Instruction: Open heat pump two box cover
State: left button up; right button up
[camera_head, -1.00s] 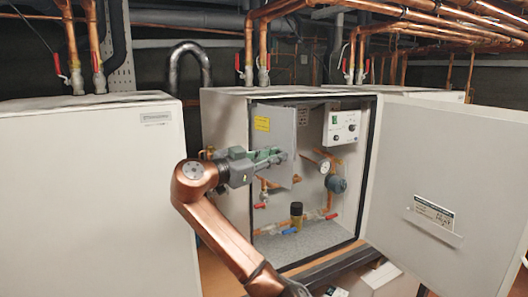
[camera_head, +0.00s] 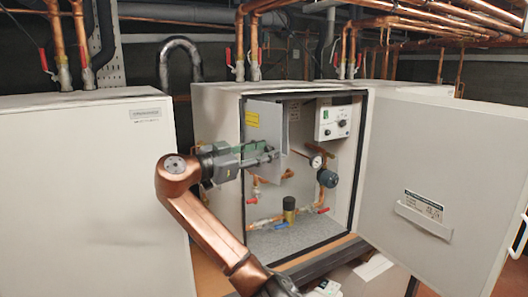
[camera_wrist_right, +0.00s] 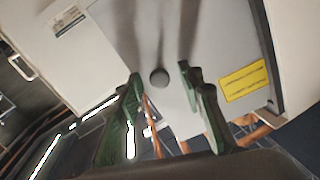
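The heat pump two box (camera_head: 217,105) is the middle cabinet in the head view, its large front door (camera_head: 440,175) swung wide to the right. Inside, at upper left, is a grey cover panel (camera_head: 266,118) with a yellow label (camera_head: 252,119). Its right edge seems to stand out from the interior. My right gripper (camera_head: 272,157) is in front of this panel's lower part. In the right wrist view its green fingers (camera_wrist_right: 160,88) are apart, with a dark round spot (camera_wrist_right: 159,77) on the panel (camera_wrist_right: 205,45) between them. Contact cannot be told. My left gripper is not in view.
Inside the cabinet are a control unit (camera_head: 333,122), a gauge (camera_head: 315,161), a blue pump (camera_head: 327,178) and valves with red handles. Another closed cabinet (camera_head: 90,190) stands at left. Copper pipes (camera_head: 390,22) run overhead.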

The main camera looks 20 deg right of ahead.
jog(key=shift+a, duration=0.2)
jog(key=v, duration=1.2)
jog(key=shift+d, duration=0.1)
